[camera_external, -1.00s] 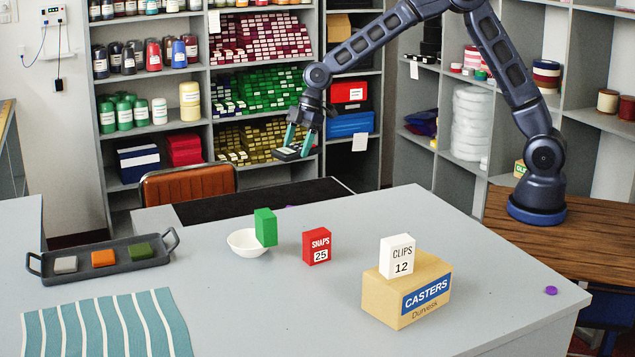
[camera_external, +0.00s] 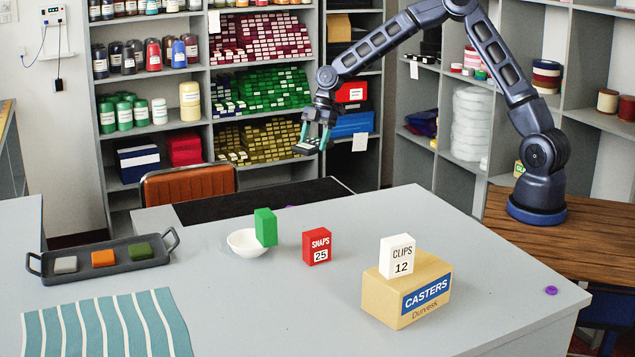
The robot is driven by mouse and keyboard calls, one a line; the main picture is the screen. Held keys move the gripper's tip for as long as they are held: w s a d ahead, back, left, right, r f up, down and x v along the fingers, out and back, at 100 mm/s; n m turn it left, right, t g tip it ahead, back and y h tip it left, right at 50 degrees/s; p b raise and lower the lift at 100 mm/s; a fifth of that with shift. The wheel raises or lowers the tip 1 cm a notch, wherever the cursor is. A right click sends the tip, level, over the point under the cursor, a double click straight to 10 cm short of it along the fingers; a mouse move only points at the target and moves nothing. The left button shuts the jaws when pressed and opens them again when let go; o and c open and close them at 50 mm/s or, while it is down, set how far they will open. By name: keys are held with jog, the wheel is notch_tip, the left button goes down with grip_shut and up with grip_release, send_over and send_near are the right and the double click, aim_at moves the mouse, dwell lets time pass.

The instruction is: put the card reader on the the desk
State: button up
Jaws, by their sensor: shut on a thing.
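My gripper (camera_external: 318,138) has teal fingers and points downward above the far part of the grey desk (camera_external: 240,310). It is shut on the card reader (camera_external: 307,147), a small dark flat device with a light patch. The card reader hangs in the air, apart from the desk, with shelves behind it. The fingers partly cover it.
On the desk stand a white bowl (camera_external: 246,245), a green box (camera_external: 265,227), a red SNAPS box (camera_external: 316,246), and a white CLIPS box (camera_external: 397,257) on a CASTERS carton (camera_external: 405,292). A tray (camera_external: 105,262) and striped cloth (camera_external: 108,326) lie left. The front middle is clear.

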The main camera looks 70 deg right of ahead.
notch_tip(320, 180, down, 19)
jog(key=shift+f, duration=0.2)
dwell(0.4)
jog(key=shift+f, duration=0.15)
jog(key=o, duration=1.2)
jog(key=v, duration=1.1)
jog(key=s+a+r+m+h, duration=0.1)
jog(key=s+r+m+h, duration=0.4)
jog(key=s+r, duration=1.85)
jog(key=s+r+m+t, duration=0.1)
jog(key=s+r+m, duration=0.2)
jog(key=s, duration=0.9)
jog(key=s+d+r+m+t, duration=0.1)
jog(key=s+r+m, duration=0.3)
jog(key=s, duration=0.9)
jog(key=shift+s+r+m+t+y, duration=0.2)
jog(key=shift+m+t+y, duration=0.25)
jog(key=shift+m, duration=0.55)
